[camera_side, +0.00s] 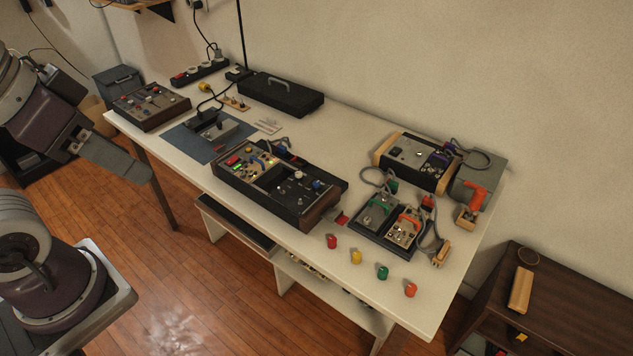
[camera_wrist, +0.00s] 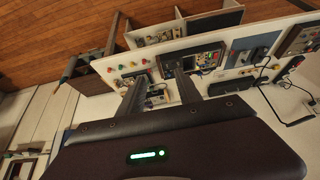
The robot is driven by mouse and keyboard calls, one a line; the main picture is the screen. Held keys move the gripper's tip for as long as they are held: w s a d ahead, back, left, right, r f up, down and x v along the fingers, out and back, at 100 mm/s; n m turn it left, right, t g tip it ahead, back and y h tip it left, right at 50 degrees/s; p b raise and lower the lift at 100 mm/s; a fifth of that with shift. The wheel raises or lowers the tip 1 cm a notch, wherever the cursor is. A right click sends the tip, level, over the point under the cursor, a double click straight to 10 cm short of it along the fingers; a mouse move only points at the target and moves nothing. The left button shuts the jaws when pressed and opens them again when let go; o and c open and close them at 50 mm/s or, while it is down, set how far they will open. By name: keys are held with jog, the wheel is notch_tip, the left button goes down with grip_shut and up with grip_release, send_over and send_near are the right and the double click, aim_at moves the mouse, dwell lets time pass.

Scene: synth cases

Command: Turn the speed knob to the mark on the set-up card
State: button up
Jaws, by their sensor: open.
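My gripper (camera_side: 138,172) hangs in the air left of the table in the side view, well away from every panel. In the wrist view its two fingers (camera_wrist: 158,70) stand apart with nothing gripped between them. A wood-ended console (camera_side: 262,178) with knobs, coloured buttons and a lit green display sits mid-table. A second knobbed console (camera_side: 150,106) stands at the back left and a wood-sided unit (camera_side: 412,163) at the right. I cannot tell which knob is the speed knob. Small pale cards (camera_side: 268,126) lie behind the middle console; their print is too small to read.
Red, yellow, green and orange caps (camera_side: 356,257) stand along the front right of the white table (camera_side: 390,290). Pedals with cables (camera_side: 376,212) lie behind them. A black case (camera_side: 281,96) and power strip (camera_side: 199,72) are at the back. A dark cabinet (camera_side: 540,300) stands at right.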

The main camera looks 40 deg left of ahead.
jog(key=w+r+n+g+h, duration=0.1)
jog(key=w+r+n+g, duration=0.3)
jog(key=w, duration=0.8)
jog(key=n+g+y, duration=0.1)
jog(key=n+g, duration=0.1)
jog(key=n, duration=1.2)
send_over(316, 183)
notch_tip(316, 183, down, 30)
jog(key=shift+w+f, duration=0.1)
notch_tip(316, 183, down, 7)
jog(key=shift+f, duration=0.1)
grip_shut()
